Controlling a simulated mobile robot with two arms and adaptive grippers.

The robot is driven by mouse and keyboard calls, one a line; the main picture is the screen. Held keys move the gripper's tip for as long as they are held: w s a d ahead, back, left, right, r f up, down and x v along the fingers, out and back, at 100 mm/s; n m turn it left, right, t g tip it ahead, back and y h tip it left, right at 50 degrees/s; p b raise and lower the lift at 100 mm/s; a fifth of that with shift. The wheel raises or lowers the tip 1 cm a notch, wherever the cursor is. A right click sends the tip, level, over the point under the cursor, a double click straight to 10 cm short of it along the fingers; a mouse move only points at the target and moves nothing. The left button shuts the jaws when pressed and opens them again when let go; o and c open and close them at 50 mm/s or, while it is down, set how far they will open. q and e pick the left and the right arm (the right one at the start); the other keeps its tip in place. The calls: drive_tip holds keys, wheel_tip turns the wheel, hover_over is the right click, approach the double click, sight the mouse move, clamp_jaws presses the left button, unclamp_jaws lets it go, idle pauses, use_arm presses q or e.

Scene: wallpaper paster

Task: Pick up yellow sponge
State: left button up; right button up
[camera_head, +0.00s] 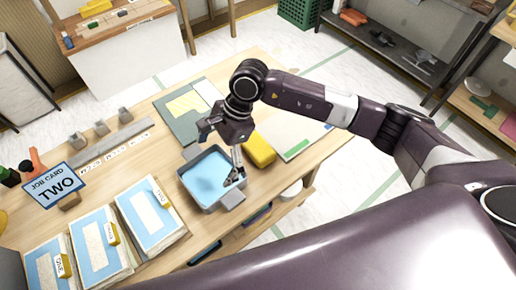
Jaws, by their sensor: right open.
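The yellow sponge (260,149), a yellow block, lies on the wooden table (258,212) just right of a grey tray of blue liquid (186,178). My right gripper (219,156) is open above the tray, to the left of the sponge. One finger points left and the other hangs down over the tray's right side. Nothing shows between the fingers. The gripper and wrist stand close to the sponge in the picture; I cannot tell whether they touch it. My left gripper is not in view.
A green-grey board with yellow sheets (187,103) lies behind the tray. A pale board (296,135) lies right of the sponge. Several blue-and-white pattern books (147,214) and a job card reading TWO (54,187) occupy the table's left. Shelves (385,45) stand beyond.

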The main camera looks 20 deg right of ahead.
sight(253, 149)
drive_tip(key=w+d+h, duration=0.1)
drive_tip(key=d, duration=0.2)
drive_tip(key=w+d+h, duration=0.1)
drive_tip(key=d+h, duration=0.1)
drive_tip(key=d, duration=0.2)
drive_tip(key=w+d+h, duration=0.1)
drive_tip(key=w+d, duration=0.1)
drive_tip(key=d, duration=0.2)
drive_tip(key=shift+d+f+n+t+h, duration=0.25)
drive_tip(key=shift+f+n+t+h, duration=0.05)
drive_tip(key=shift+f+h, duration=0.1)
drive_tip(key=shift+d+f+p, duration=0.2)
drive_tip(key=shift+f, duration=0.35)
drive_tip(key=shift+d+f+p, duration=0.15)
drive_tip(key=shift+d+f, duration=0.05)
drive_tip(key=shift+f, duration=0.3)
drive_tip(key=f+p, duration=0.1)
drive_tip(key=f, duration=0.1)
drive_tip(key=f+p, duration=0.1)
drive_tip(key=f, duration=0.1)
drive_tip(key=shift+w+a+f, duration=0.1)
drive_tip(key=shift+w+a, duration=0.05)
drive_tip(key=shift+w, duration=0.25)
drive_tip(key=shift+f, duration=0.65)
drive_tip(key=c, duration=1.1)
